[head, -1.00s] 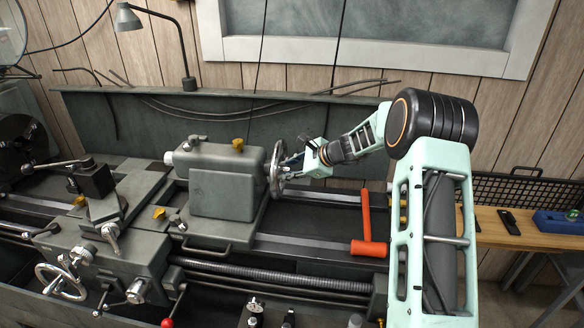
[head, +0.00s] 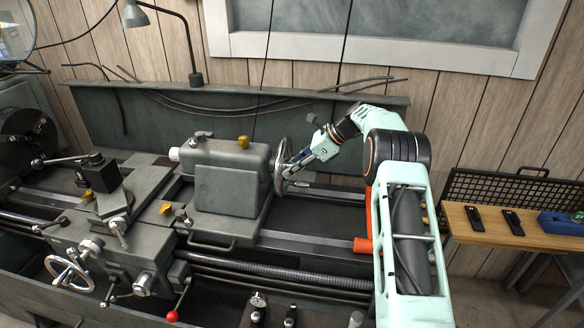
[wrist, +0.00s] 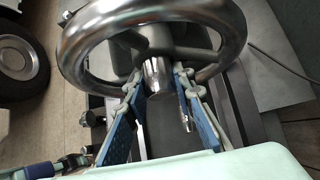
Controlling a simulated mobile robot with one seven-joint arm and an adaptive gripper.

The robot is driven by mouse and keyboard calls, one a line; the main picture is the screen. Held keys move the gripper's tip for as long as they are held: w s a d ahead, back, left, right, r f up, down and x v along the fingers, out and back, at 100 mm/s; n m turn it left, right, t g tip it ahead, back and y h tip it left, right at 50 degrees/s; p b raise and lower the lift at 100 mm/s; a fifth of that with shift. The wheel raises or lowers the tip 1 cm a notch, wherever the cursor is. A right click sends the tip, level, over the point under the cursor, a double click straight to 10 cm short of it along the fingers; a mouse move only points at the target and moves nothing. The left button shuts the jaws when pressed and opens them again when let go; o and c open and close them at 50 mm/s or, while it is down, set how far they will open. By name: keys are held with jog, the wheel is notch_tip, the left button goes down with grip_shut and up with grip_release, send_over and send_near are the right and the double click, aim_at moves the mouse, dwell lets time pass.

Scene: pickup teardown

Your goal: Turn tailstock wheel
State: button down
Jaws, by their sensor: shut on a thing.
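The tailstock wheel (head: 281,166) is a shiny metal handwheel on the right end of the grey tailstock (head: 228,178). My gripper (head: 290,170) reaches it from the right in the head view. In the wrist view the wheel's rim (wrist: 88,48) arches across the top, with a bright metal part (wrist: 156,74) at its middle. The blue-padded fingers stand on either side of that metal part, with their tips at the wheel. My gripper is shut on the wheel, but the exact contact is partly hidden by the rim.
A red-orange hammer (head: 363,245) lies on the lathe bed, partly hidden behind my arm. A lamp (head: 135,14) stands behind the lathe. The carriage handwheel (head: 70,272) is at lower left. A wooden bench (head: 490,232) with small tools stands at right.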

jog(key=shift+w+a+r, duration=0.1)
jog(key=shift+a+r, duration=0.2)
jog(key=shift+a, duration=0.1)
jog(key=c, duration=1.6)
grip_release()
jog(key=v, duration=1.2)
jog(key=shift+w+d+f+g, duration=0.2)
jog(key=shift+d+g, duration=0.1)
jog(key=shift+d, duration=0.05)
